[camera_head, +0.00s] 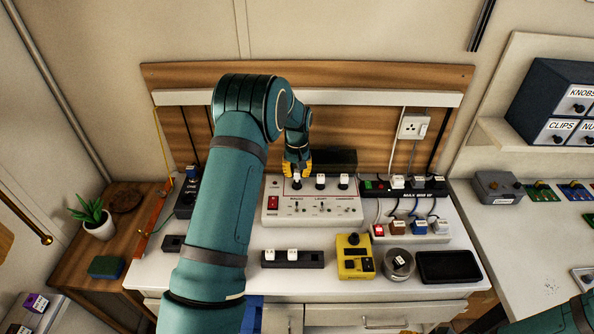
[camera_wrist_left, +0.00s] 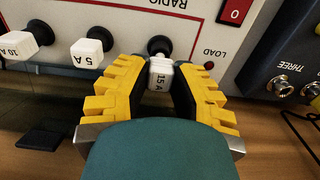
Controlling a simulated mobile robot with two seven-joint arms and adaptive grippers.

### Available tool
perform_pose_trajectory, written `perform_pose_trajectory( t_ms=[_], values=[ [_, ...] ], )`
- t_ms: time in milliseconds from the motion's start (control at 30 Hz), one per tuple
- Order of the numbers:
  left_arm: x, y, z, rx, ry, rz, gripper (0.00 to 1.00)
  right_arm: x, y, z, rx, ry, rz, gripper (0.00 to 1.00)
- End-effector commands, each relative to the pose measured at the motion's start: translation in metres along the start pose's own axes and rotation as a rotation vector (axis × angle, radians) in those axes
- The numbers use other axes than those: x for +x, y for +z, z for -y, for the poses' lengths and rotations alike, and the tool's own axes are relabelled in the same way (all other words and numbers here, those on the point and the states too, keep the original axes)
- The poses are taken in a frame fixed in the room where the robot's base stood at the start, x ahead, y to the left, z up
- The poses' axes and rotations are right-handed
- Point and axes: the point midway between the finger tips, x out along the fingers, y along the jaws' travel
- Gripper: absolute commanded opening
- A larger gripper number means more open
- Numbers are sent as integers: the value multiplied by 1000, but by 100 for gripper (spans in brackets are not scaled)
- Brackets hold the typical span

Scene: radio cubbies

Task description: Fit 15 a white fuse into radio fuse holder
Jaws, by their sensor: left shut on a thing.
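My left gripper (camera_head: 297,172) is at the top left of the white radio panel (camera_head: 325,209). In the left wrist view my left gripper (camera_wrist_left: 158,92) has its yellow fingers shut on the white fuse marked 15 A (camera_wrist_left: 160,76). The fuse's far end is at the black round radio fuse holder (camera_wrist_left: 160,47), in line with it. I cannot tell how deep it sits. White fuses marked 5 A (camera_wrist_left: 87,52) and 10 A (camera_wrist_left: 20,44) sit in neighbouring holders. My right gripper is out of view.
The panel has a red switch (camera_wrist_left: 235,12). In front stand a black rack with two white blocks (camera_head: 292,265), a yellow meter (camera_head: 354,262), a round tin (camera_head: 399,266) and a black tray (camera_head: 448,267). A power strip (camera_head: 411,238) with plugs and cables lies right of the panel.

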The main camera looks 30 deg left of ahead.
Motion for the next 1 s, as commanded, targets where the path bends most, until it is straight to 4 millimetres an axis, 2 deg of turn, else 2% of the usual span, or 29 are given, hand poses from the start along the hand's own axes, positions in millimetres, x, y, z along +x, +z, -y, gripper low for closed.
perform_pose_trajectory(
  t_ms=[833,867,933,1000],
  values=[
    [20,0,0,0,0,1,2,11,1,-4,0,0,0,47],
    [20,0,0,0,0,1,29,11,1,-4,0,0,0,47],
    [19,0,0,0,0,0,53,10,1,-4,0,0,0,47],
    [19,0,0,0,0,0,54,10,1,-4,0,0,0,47]
  ],
)
